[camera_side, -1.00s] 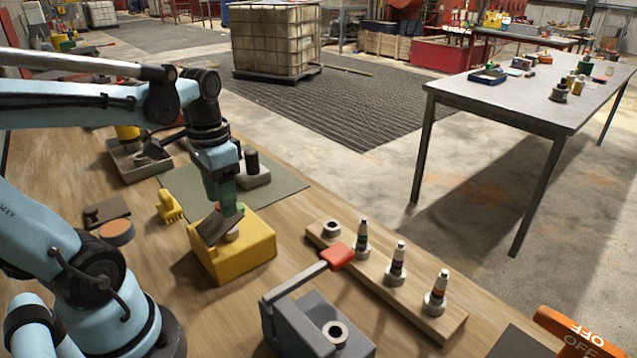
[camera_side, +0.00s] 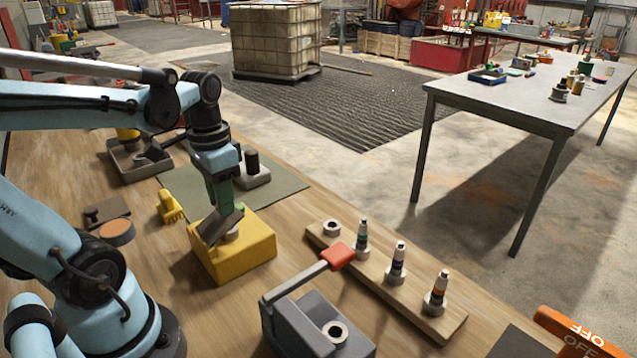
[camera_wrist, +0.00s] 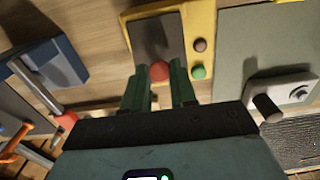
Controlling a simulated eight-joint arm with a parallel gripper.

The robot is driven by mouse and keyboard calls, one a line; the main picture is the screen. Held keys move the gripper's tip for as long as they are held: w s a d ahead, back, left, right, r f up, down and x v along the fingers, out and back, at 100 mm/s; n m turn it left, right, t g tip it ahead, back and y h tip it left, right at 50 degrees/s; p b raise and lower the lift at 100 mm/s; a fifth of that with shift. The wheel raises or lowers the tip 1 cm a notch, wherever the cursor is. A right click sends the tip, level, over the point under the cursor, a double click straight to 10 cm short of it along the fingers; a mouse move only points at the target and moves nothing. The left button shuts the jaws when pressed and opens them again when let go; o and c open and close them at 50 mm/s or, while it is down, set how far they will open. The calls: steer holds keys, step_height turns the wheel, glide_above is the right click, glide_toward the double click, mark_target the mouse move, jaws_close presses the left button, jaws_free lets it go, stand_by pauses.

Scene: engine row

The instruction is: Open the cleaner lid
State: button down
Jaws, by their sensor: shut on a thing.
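The cleaner is a yellow box (camera_side: 245,262) on the wooden bench in the side view; its yellow edge shows in the wrist view (camera_wrist: 204,30). Its dark lid (camera_side: 214,234) stands tilted up from the box top. In the wrist view the dark lid (camera_wrist: 158,38) has a red knob (camera_wrist: 159,72) at its near edge. My gripper (camera_wrist: 159,88) is shut on this knob, with a green finger on each side. In the side view my gripper (camera_side: 224,208) is at the raised part of the lid and partly hides it.
A grey block with a red-tipped lever (camera_side: 338,256) and a wooden rack (camera_side: 385,284) with several small bottles stand to the right. A yellow brush (camera_side: 170,208) lies left of the cleaner. A grey-green mat (camera_side: 285,183) with a dark-handled block (camera_side: 253,170) lies behind.

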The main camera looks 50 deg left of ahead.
mark_target(212, 228)
steer(key=shift+s, duration=0.1)
steer(key=shift+s+r+t, duration=0.35)
steer(key=shift+s+t, duration=0.4)
steer(key=shift+t, duration=0.4)
steer(key=shift+s+r+t, duration=0.3)
steer(key=shift+s+t, duration=0.45)
steer(key=shift+t, duration=0.4)
steer(key=c, duration=0.9)
jaws_free()
steer(key=shift+w, duration=0.2)
